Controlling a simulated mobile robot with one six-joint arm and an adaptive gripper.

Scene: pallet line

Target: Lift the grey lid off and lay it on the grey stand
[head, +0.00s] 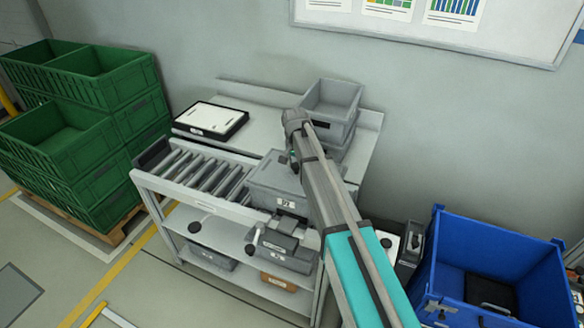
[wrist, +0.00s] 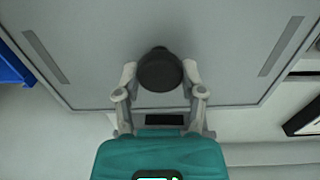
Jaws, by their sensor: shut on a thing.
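The grey lid (head: 270,170) is a flat plate on top of a grey box with a white label (head: 286,202) on the bench. In the wrist view the lid (wrist: 100,55) fills the upper part, with a dark round knob (wrist: 160,72) in its middle. My gripper (wrist: 160,78) is shut on this knob, a finger on each side. In the head view my arm hides the gripper and part of the lid. I cannot tell whether there is a gap between lid and box. I cannot clearly pick out the grey stand.
Grey bins (head: 332,98) are stacked behind my arm. Rollers (head: 200,178) lie left of the box, and a black-edged white-topped tray (head: 211,119) is at the back left. Green crates (head: 85,80) stand far left, a blue crate (head: 500,250) at right.

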